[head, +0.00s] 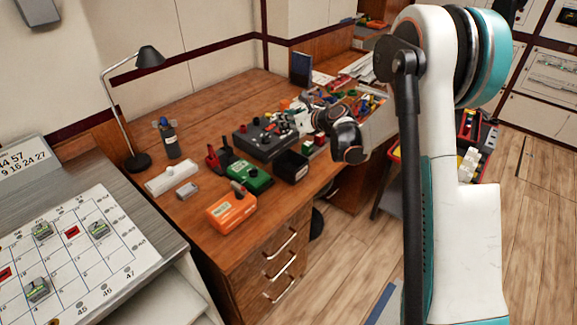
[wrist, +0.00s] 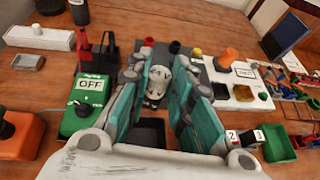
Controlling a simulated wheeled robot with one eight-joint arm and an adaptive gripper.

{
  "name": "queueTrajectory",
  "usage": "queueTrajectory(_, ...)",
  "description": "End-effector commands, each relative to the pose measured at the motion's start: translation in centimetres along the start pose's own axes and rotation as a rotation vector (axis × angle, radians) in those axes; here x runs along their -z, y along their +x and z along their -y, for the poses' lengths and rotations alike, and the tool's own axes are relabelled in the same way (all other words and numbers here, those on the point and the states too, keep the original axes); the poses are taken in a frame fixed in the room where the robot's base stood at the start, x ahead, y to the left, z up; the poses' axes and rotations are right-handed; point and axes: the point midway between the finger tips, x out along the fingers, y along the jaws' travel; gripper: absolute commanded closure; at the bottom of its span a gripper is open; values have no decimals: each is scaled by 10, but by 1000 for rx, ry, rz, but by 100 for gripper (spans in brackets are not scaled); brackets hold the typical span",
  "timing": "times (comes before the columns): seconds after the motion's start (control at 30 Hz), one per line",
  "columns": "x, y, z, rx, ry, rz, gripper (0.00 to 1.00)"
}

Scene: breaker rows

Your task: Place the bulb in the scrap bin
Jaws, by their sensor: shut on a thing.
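The bulb (wrist: 157,76), a pale rounded piece marked "24 V" with a darker lower end, sits between the teal fingers of my gripper (wrist: 166,70) in the wrist view. My gripper is shut on it. In the head view my gripper (head: 292,118) is over the right part of the wooden desk, and the bulb is hard to make out there. A small open black box (head: 291,167), likely the scrap bin, stands near the desk's front edge. It shows partly between my fingers in the wrist view (wrist: 150,124), nearer the palm than the bulb.
A green OFF box (head: 249,178) and an orange box (head: 231,211) stand left of the black box. A dark panel (head: 262,141) lies behind it. A green tray (wrist: 279,144) shows at right in the wrist view. A lamp (head: 138,160) stands at the back left.

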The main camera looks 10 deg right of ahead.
Motion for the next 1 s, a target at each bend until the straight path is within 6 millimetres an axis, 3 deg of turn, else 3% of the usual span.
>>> queueTrajectory(0.03,17,7,0,0,0,0,100)
queueTrajectory(0.4,98,40,0,1,0,0,100)
queueTrajectory(0.53,116,47,0,1,0,0,100)
queueTrajectory(0.77,127,52,0,1,0,0,100)
queueTrajectory(1.0,158,65,0,2,0,0,100)
